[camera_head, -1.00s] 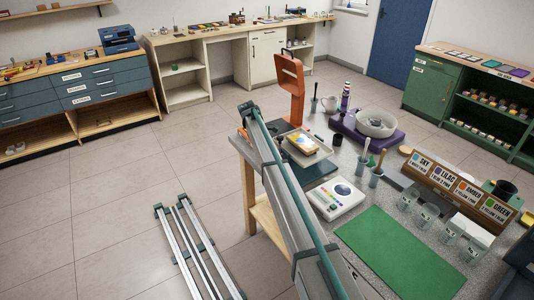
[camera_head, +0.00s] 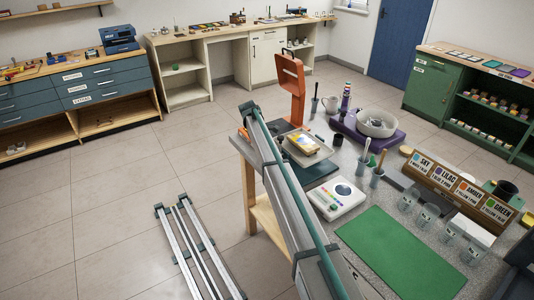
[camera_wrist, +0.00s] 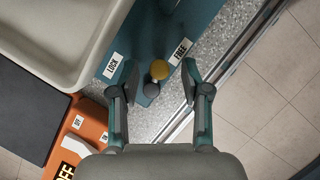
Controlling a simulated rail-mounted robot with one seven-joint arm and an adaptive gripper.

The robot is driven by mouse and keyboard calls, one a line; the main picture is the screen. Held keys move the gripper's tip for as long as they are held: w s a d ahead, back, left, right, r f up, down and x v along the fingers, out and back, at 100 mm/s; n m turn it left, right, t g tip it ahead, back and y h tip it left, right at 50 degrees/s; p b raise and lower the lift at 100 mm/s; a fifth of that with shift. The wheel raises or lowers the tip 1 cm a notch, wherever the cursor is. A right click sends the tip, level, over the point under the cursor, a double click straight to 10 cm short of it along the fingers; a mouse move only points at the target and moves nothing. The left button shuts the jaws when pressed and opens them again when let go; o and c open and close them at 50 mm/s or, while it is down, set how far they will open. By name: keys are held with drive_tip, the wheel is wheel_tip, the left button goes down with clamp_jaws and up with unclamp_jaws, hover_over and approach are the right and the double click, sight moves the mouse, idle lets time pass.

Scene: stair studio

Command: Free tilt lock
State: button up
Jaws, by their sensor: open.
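My gripper (camera_wrist: 159,82) is open, with one finger on each side of the lever and no clear contact. In the head view, my gripper and the lever cannot be made out near the orange stand (camera_head: 290,88).
A pale tray (camera_wrist: 55,35) lies close at the upper left of the wrist view. An orange panel (camera_wrist: 82,130) with OFF and ON labels is at lower left. A metal rail (camera_wrist: 232,70) runs along the right. In the head view, a white scale-like device (camera_head: 336,197) stands on the bench.

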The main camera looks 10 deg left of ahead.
drive_tip(key=shift+r, duration=0.15)
drive_tip(key=v, duration=0.7)
drive_tip(key=shift+a, duration=0.1)
